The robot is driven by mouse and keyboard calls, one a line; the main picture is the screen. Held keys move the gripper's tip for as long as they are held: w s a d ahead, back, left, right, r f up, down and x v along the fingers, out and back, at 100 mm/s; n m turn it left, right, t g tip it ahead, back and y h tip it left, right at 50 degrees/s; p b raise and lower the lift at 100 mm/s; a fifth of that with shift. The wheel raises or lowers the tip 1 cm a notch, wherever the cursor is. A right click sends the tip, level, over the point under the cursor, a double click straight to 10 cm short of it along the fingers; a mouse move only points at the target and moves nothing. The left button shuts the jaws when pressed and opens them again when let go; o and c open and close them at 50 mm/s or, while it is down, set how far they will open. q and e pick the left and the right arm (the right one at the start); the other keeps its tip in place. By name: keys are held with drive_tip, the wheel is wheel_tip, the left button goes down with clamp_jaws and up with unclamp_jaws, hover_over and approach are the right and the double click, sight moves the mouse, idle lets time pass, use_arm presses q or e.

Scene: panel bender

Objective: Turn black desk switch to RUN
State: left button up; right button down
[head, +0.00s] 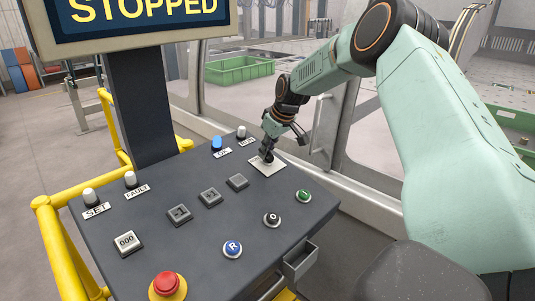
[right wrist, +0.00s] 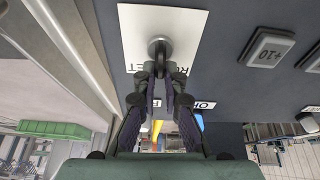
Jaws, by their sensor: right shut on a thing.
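The desk switch sits on a white label plate (head: 267,169) at the far right part of the dark desk panel. My right gripper (head: 268,154) comes down onto it from above and hides most of the switch in the head view. In the right wrist view, the switch (right wrist: 159,47) shows a rounded grey end in front of the white plate. The fingers of my right gripper (right wrist: 160,88) are closed together on the switch. They cover part of the plate's lettering, so I cannot tell the switch's position. My left gripper is not in view.
The screen (head: 140,12) reads STOPPED. A blue lamp (head: 217,143) and a whitish lamp (head: 241,132) stand behind the switch. Grey keys, a green button (head: 303,196), a black button (head: 272,219), a blue button (head: 232,249) and a red mushroom button (head: 167,285) share the panel.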

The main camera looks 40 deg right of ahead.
drive_tip(key=n, duration=0.1)
drive_tip(key=n+b, duration=0.1)
drive_tip(key=n, duration=0.1)
drive_tip(key=shift+a+f+y, duration=0.1)
drive_tip(key=shift+a+y, duration=0.15)
drive_tip(key=shift+y, duration=0.05)
drive_tip(key=shift+s+a+n+b, duration=0.1)
drive_tip(key=shift+n+b, duration=0.35)
drive_tip(key=shift+n, duration=0.95)
drive_tip(key=c, duration=1.4)
unclamp_jaws()
drive_tip(key=shift+a, duration=0.1)
drive_tip(key=shift+c, duration=0.2)
